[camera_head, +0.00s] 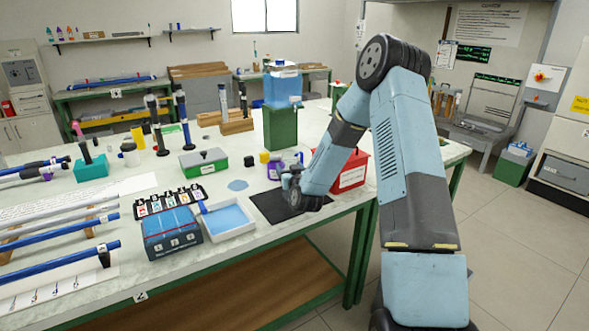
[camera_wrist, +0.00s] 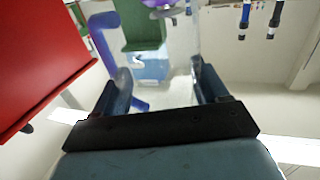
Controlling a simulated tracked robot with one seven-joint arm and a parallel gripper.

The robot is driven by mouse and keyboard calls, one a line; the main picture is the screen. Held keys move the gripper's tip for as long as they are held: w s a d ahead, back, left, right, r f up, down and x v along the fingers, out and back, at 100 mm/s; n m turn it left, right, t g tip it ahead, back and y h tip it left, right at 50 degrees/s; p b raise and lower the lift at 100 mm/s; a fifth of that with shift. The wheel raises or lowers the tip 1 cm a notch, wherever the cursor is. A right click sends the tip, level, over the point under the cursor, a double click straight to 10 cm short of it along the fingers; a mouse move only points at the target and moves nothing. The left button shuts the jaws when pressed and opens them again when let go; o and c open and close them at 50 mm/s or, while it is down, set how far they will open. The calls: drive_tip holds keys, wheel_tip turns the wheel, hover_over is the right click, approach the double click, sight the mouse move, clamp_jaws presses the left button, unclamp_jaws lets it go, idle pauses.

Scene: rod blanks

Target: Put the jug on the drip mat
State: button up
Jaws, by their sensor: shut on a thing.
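A clear jug with a blue-purple handle (camera_wrist: 105,40) is between my gripper's fingers in the wrist view. My gripper (camera_wrist: 160,78) is shut on it. In the head view, the purple-tinted jug (camera_head: 285,160) shows just behind my gripper (camera_head: 291,176), partly hidden by it. The black drip mat (camera_head: 268,207) lies flat near the table's front edge, below and in front of my gripper. My wrist covers part of the mat's right side. I cannot tell whether the jug's base touches anything.
A red box (camera_head: 352,172) stands close right of my wrist; it fills the wrist view's left side (camera_wrist: 35,60). A blue tank (camera_head: 283,88) sits on a green stand (camera_head: 280,128) behind. A white tray (camera_head: 228,220) lies left of the mat. A green box (camera_head: 203,163) stands further left.

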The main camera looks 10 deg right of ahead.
drive_tip(key=o, duration=1.2)
